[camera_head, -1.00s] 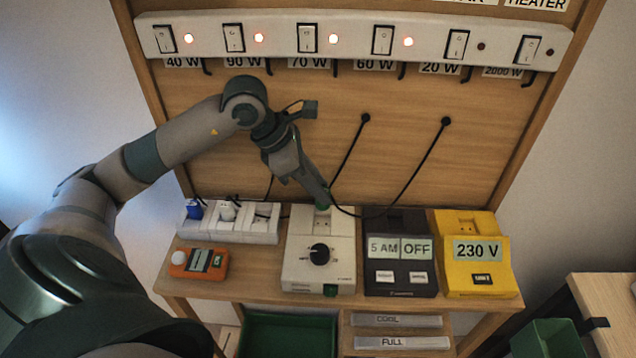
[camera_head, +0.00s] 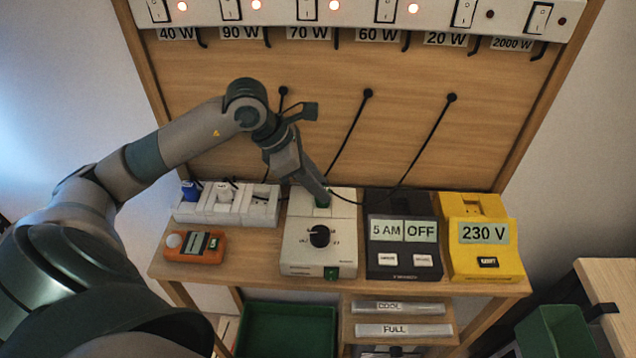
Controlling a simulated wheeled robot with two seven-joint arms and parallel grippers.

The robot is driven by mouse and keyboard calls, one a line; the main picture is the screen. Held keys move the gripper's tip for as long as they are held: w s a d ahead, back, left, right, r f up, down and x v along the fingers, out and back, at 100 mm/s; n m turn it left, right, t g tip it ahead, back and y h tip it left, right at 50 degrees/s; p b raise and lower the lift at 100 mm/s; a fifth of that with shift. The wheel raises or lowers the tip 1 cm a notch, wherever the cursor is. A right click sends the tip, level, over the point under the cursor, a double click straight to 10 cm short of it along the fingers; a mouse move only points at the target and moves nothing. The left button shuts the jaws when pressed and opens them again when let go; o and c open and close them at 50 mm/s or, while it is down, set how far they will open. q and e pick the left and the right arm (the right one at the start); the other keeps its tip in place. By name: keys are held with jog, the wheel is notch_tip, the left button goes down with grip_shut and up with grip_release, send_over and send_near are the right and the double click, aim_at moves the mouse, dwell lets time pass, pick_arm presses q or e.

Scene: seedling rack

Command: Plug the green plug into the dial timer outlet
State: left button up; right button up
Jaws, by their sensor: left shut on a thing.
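The dial timer (camera_head: 318,258) is a white box with a black round knob on its face, standing on the shelf in the middle. My left gripper (camera_head: 322,198) points down at the timer's upper back part, where its outlet is. A black cord runs from near there to the back panel. My right gripper is not in view.
A white power strip (camera_head: 243,213) with a blue and a white plug stands left, behind an orange meter (camera_head: 195,247). A black digital timer (camera_head: 402,262) and a yellow 230 V box (camera_head: 482,262) stand close on the right. Cords hang across the panel (camera_head: 420,140).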

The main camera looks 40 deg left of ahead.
pick_arm(q)
jog(key=shift+f, duration=0.1)
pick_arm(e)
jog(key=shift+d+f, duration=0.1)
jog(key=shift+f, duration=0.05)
pick_arm(q)
jog(key=o, duration=0.9)
jog(key=shift+o, duration=1.2)
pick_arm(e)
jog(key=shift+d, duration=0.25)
pick_arm(q)
jog(key=shift+s+a+r, duration=0.15)
jog(key=shift+a+r, duration=0.1)
jog(key=shift+r, duration=0.15)
jog(key=b+v, duration=0.4)
jog(key=v, duration=1.2)
jog(key=shift+r, duration=0.2)
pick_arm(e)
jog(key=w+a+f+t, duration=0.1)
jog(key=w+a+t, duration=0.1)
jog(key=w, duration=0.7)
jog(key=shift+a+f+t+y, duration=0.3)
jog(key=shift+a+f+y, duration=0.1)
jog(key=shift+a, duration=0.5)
